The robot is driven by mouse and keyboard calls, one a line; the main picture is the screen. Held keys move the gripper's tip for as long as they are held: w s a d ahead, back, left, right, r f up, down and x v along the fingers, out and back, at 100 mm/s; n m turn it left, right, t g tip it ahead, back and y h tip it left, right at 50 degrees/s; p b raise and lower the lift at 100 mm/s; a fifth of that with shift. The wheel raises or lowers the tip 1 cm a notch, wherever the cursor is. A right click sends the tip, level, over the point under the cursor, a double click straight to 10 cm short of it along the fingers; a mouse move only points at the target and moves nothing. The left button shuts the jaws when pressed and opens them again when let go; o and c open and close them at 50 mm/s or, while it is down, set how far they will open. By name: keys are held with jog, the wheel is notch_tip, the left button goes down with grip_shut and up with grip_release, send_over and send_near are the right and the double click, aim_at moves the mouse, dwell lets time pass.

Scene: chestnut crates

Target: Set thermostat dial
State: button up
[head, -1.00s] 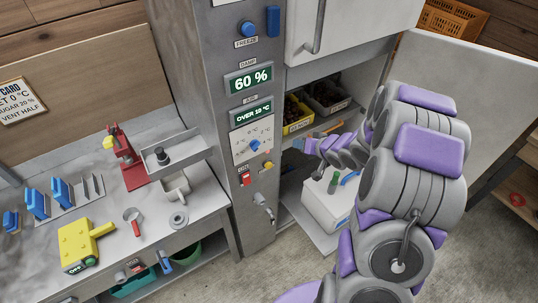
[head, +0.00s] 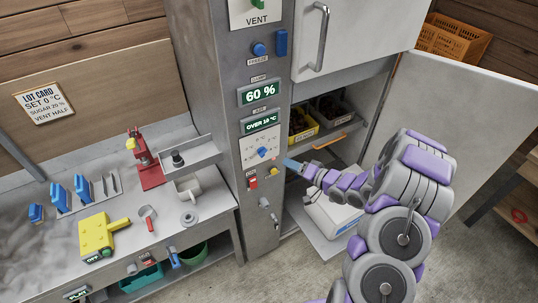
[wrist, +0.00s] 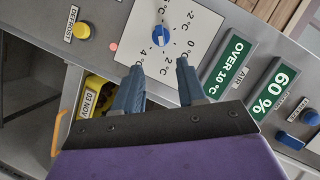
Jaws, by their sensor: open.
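The thermostat dial (head: 263,152) is a blue knob on a white scale plate on the grey control column. In the wrist view the dial (wrist: 160,36) sits above my fingertips, with marks such as -2, 0, 2 and 4 °C around it. Its pointer is too small to read surely. My gripper (wrist: 158,78) is open and empty, its two blue-grey fingers apart below the dial and not around it. In the head view my gripper (head: 290,164) is just right of the dial plate. The lot card (head: 44,103) reads SET 0 °C.
The AIR display (head: 262,124) reads OVER 10 °C, and the damp display (head: 260,92) reads 60 %. A red switch (head: 252,183) and yellow button (head: 275,171) sit below the dial. The open cabinet holds crates (head: 302,126). An open door (head: 470,130) stands right of my arm.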

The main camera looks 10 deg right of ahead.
aim_at(263, 152)
jog(key=p+x, duration=0.1)
jog(key=x, duration=1.1)
jog(key=shift+r, duration=0.1)
jog(key=shift+c, duration=0.4)
grip_shut()
